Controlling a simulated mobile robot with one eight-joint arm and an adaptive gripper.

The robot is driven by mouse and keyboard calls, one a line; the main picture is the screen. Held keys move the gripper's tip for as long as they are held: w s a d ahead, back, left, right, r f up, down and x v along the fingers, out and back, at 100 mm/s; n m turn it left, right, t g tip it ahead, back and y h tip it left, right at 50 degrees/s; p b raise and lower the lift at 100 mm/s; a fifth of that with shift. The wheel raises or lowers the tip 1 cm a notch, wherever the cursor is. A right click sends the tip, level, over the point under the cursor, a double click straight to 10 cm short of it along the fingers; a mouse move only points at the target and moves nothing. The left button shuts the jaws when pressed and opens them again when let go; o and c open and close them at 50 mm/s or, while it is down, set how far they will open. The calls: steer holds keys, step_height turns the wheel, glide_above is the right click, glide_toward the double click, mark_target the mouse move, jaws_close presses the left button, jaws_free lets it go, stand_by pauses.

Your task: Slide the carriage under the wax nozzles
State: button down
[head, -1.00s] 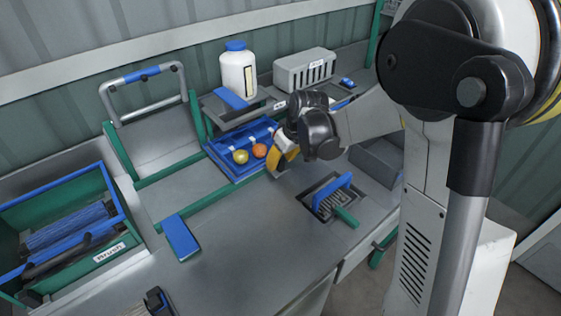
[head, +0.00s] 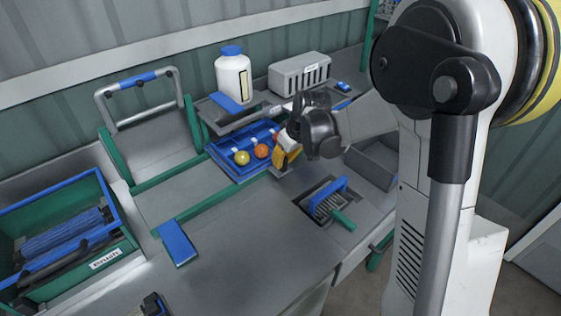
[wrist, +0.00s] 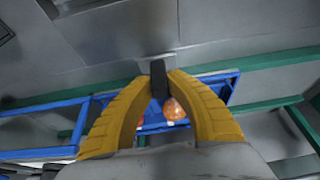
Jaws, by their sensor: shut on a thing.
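The carriage is a blue tray (head: 222,166) with a yellow and an orange tomato (head: 262,151) in it, sitting on green rails (head: 205,207). My gripper (head: 284,160) is at the carriage's right end. In the wrist view its yellow fingers (wrist: 159,78) are shut on a black upright handle (wrist: 158,70). The carriage's blue frame (wrist: 45,120) shows behind the fingers, with an orange tomato partly hidden by them. A grey shelf (head: 265,110) with a white jug (head: 233,76) stands behind the carriage. I cannot make out the wax nozzles.
A slotted grey box (head: 298,75) stands at the back. A blue brush (head: 329,196) rests on a grate at the front right. A green bin (head: 130,249) labelled Brush is at left. A blue block (head: 177,243) lies in front of the rails; the left rail stretch is clear.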

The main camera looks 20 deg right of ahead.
steer(key=c, duration=1.3)
jaws_free()
steer(key=v, duration=1.2)
steer(key=s+a+m+t+h, duration=0.1)
steer(key=s+a+m, duration=0.1)
steer(key=s, duration=0.8)
steer(key=s+a+r+m+t, duration=0.1)
steer(key=s+a+m+t, duration=0.1)
steer(key=s, duration=0.9)
steer(key=shift+m+h, duration=0.3)
steer(key=shift+h, duration=0.1)
